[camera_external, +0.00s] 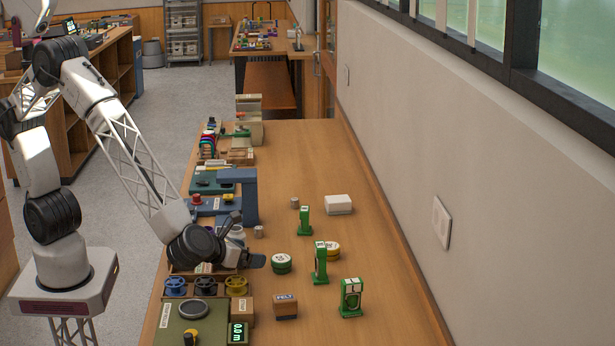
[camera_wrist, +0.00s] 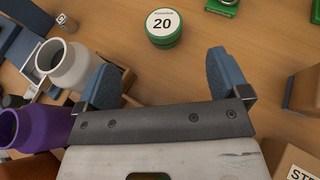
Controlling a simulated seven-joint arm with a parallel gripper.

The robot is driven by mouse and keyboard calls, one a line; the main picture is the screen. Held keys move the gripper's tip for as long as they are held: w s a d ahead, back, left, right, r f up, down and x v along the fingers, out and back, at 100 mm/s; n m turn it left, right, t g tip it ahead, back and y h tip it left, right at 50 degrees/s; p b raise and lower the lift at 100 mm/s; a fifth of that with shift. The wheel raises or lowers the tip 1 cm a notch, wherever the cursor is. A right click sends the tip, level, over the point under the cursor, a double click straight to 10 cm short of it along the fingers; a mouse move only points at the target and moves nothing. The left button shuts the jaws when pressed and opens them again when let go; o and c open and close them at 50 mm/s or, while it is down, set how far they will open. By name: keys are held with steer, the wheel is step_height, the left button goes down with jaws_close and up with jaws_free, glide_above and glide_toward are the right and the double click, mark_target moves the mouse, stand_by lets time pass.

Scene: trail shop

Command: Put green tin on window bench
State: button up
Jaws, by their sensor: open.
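A round green tin with a white lid marked 20 (camera_wrist: 163,28) lies just ahead of my gripper in the wrist view. In the external view the green tin (camera_external: 281,264) stands on the long wooden bench (camera_external: 385,300) beside the wall, under the window. My gripper (camera_wrist: 161,78) is open and empty, its two blue-grey fingers spread, with the tin beyond the gap between them and apart from them. In the external view my gripper (camera_external: 256,261) is low over the bench, just left of the tin.
A white bottle (camera_wrist: 65,66) and a purple bottle (camera_wrist: 22,130) are close at left. The bench's right side is mostly clear.

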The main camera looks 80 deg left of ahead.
steer(key=w+a+r+n+g, duration=0.2)
steer(key=a+r+n+g, duration=0.1)
steer(key=n+g, duration=0.1)
step_height(320, 180, up, 4)
steer(key=f+n+g+h, duration=0.1)
steer(key=n+g+h, duration=0.5)
steer(key=n+h, duration=0.25)
glide_above(280, 258)
steer(key=shift+a+f+n+g+y, duration=0.1)
steer(key=shift+f+n+g+y, duration=0.15)
steer(key=shift+f, duration=0.6)
steer(key=shift+f+n+g+y, duration=0.2)
steer(key=shift+f+g, duration=0.05)
steer(key=shift+f, duration=0.55)
steer(key=shift+f, duration=1.3)
